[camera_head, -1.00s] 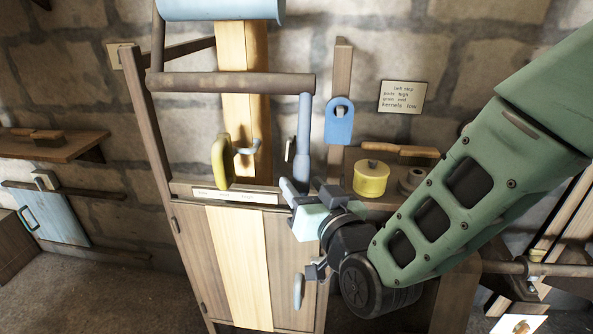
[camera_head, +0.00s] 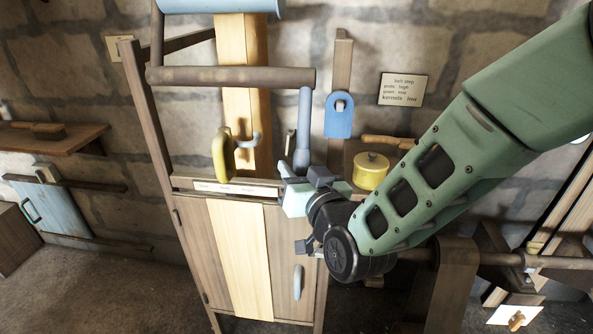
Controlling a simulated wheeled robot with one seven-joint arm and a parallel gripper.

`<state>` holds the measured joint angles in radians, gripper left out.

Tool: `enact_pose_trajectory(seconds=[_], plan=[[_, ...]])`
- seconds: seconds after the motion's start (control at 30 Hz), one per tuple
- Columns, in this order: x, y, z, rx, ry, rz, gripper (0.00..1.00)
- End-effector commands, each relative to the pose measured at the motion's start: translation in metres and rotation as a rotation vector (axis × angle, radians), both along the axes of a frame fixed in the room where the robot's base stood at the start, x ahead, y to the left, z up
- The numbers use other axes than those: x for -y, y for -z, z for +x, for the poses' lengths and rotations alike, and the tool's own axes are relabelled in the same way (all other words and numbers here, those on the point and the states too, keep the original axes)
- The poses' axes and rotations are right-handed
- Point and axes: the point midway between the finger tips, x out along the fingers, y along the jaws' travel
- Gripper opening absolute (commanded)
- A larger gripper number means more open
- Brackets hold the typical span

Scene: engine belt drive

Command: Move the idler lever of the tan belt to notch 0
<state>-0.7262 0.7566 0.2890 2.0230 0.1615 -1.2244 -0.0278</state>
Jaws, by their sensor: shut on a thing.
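The tan belt (camera_head: 246,108) hangs as a wide pale strip below a blue drum (camera_head: 220,7) and continues down the cabinet front. A blue upright lever (camera_head: 304,115) stands to the right of the belt, with a thicker lower end. My gripper (camera_head: 301,176) is at that lower end and shut on it, though the contact is partly hidden by the gripper. A yellow curved handle (camera_head: 220,158) and a small blue hook (camera_head: 250,141) are in front of the belt. A pale label strip (camera_head: 236,187) lies along the ledge; its words and any notches are too small to make out.
A brown horizontal bar (camera_head: 230,77) crosses above the lever. A yellow lidded pot (camera_head: 371,171) and a wooden-handled tool (camera_head: 388,142) are close to the right of my gripper. A blue plate (camera_head: 339,116) hangs on a post behind. The cabinet door handle (camera_head: 297,282) juts out below.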

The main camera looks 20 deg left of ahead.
Motion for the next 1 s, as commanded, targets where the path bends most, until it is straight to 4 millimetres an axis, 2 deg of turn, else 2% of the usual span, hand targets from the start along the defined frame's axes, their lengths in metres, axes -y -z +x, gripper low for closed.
enact_pose_trajectory(seconds=[0.4,0.8,1.0], plan=[[-0.005,0.013,0.022,0.135,0.001,0.034,0.00],[-0.011,0.013,0.046,0.279,0.002,0.070,0.00],[-0.012,0.009,0.051,0.313,0.000,0.077,0.00]])
